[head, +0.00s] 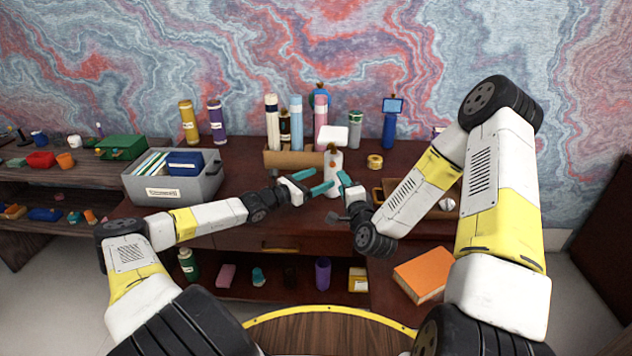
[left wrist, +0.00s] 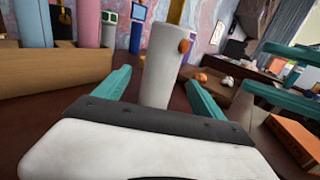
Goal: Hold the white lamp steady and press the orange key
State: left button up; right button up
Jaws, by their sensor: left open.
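The white lamp (head: 334,172) stands upright on the desk, with a pale block-like head on top in the head view. Its white stem (left wrist: 160,68) fills the middle of the left wrist view. The orange key (left wrist: 184,46) is a small round knob on the upper stem; it also shows in the head view (head: 333,149). My left gripper (head: 318,181) is open, its teal fingers pointing at the lower stem, which appears between the fingertips in the left wrist view; contact cannot be told. My right gripper (head: 345,182) is close to the lamp's right side, its teal fingers apart in the left wrist view.
A brown holder (head: 290,158) with several bottles stands just behind the lamp. A grey bin (head: 196,186) with folders is at the left. A yellow tape roll (head: 375,161) and a wooden tray (head: 391,184) lie to the right. An orange book (head: 424,272) lies at the front right.

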aim_at(333, 172)
pick_arm(q)
jog(key=x, duration=0.7)
jog(key=shift+s, duration=0.1)
jog(key=shift+c, duration=0.2)
grip_shut()
pick_arm(e)
grip_shut()
jog(key=shift+a, duration=0.1)
dwell(1.4)
